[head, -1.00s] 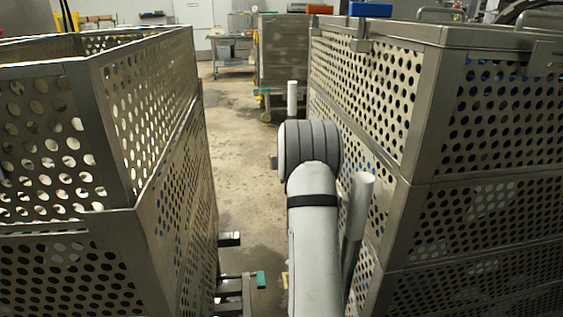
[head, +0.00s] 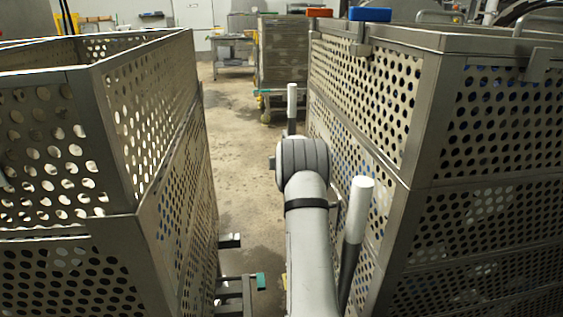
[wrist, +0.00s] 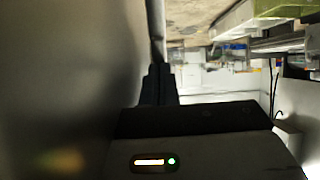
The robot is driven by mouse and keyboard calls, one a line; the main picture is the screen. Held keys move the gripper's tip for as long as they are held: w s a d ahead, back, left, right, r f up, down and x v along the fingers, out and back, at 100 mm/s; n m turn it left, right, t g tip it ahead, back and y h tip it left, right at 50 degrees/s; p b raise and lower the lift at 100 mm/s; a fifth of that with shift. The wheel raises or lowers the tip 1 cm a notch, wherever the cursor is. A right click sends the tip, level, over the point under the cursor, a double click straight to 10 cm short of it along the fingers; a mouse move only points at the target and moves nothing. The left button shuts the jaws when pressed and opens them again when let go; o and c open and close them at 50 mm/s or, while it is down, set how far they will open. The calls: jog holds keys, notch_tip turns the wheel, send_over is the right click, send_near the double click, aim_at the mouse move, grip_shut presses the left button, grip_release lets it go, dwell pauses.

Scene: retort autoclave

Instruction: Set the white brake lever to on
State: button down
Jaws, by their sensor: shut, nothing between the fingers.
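Two upright white-topped bars show in the head view, and I cannot tell which, if either, is the brake lever. The far white-topped bar (head: 292,100) stands just beyond my arm's rounded joint. The near white-topped bar (head: 359,205) has a dark lower part, leans slightly, and stands right of my arm beside the right basket. My gripper is hidden behind my arm in the head view. In the wrist view my gripper (wrist: 160,75) shows as dark fingers, shut and empty. A thin grey bar (wrist: 156,25) shows beyond them; contact cannot be told.
Tall perforated metal baskets stand at left (head: 160,115) and right (head: 380,100), leaving a narrow aisle around my arm. A teal-ended bar (head: 260,281) juts out low from the left side. Open floor (head: 232,130) leads to a stacked trolley (head: 282,55) at the back.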

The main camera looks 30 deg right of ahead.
jog(key=shift+w+d+r+p, duration=0.15)
jog(key=shift+w+r+p, duration=0.1)
jog(key=shift+p, duration=0.1)
jog(key=shift+w+d+f, duration=0.1)
jog(key=shift+w+f, duration=0.15)
jog(key=shift+f, duration=0.05)
jog(key=s+a+r+g+p, duration=0.1)
jog(key=s+a+r+p, duration=0.4)
jog(key=s+r+p, duration=0.4)
jog(key=shift+g, duration=0.3)
jog(key=p+x, duration=0.1)
jog(key=x, duration=0.3)
jog(key=f+p+x, duration=0.1)
jog(key=x, duration=0.4)
jog(key=p+x, duration=0.2)
jog(key=x, duration=0.2)
jog(key=shift+s+a+f, duration=0.25)
jog(key=shift+f, duration=0.2)
